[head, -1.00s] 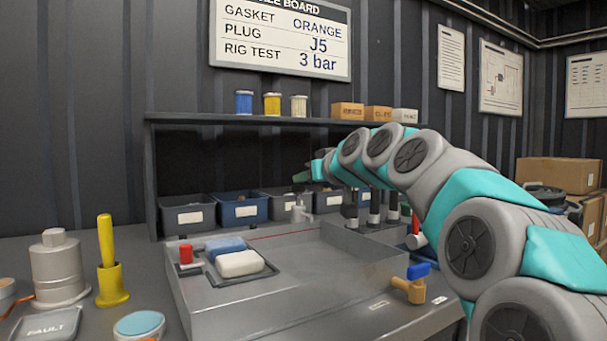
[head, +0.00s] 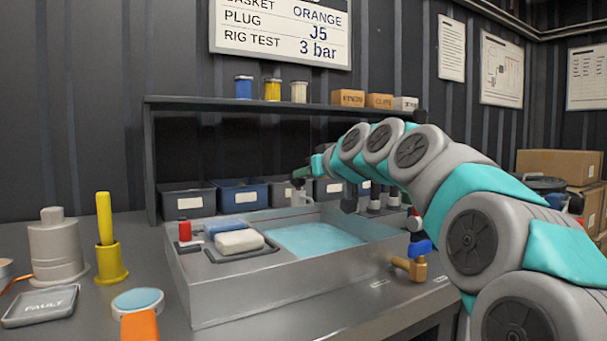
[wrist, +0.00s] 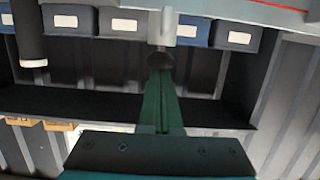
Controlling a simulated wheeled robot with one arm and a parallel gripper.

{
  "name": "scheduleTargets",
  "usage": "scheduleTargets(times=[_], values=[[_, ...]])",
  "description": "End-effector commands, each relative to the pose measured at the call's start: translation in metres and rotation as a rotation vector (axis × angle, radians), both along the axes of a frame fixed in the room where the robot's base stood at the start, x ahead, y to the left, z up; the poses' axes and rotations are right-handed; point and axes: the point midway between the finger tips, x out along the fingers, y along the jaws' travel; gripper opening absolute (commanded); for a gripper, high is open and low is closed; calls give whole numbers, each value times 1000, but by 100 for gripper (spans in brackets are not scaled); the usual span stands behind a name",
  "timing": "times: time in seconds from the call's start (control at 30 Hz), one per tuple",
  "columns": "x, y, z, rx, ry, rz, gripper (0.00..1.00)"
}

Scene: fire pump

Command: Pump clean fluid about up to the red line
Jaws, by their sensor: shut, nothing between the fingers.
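The grey metal basin (head: 235,300) holds pale blue, clear-looking fluid (head: 315,238). A grey post with a dark end (wrist: 160,28) stands at the basin's back and also shows in the head view (head: 301,195). My gripper (wrist: 160,66) has its green fingers together with nothing between them. Its tips are at the post's dark end; I cannot tell whether they touch. It also shows in the head view (head: 302,175).
A brass valve with a blue handle (head: 421,247) sits at the basin's front right. Blue and white sponges (head: 240,241) lie on a tray at the left. Bins (head: 240,195) stand behind, under a shelf (head: 200,100). Dark cylinders (head: 374,200) stand at the right.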

Motion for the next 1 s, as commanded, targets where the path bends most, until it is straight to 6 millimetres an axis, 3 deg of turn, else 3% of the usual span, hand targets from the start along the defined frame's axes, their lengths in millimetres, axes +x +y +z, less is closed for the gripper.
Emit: scheduleTargets(times=[0.17, 0.37, 0.8, 1.0], values=[[-3, -1, 12, -2, 3, 0, 0], [-11, -3, 46, -1, 0, -3, 0], [-77, -48, 58, 0, 0, -2, 0], [-91, -56, 63, 1, -1, -2, 0]])
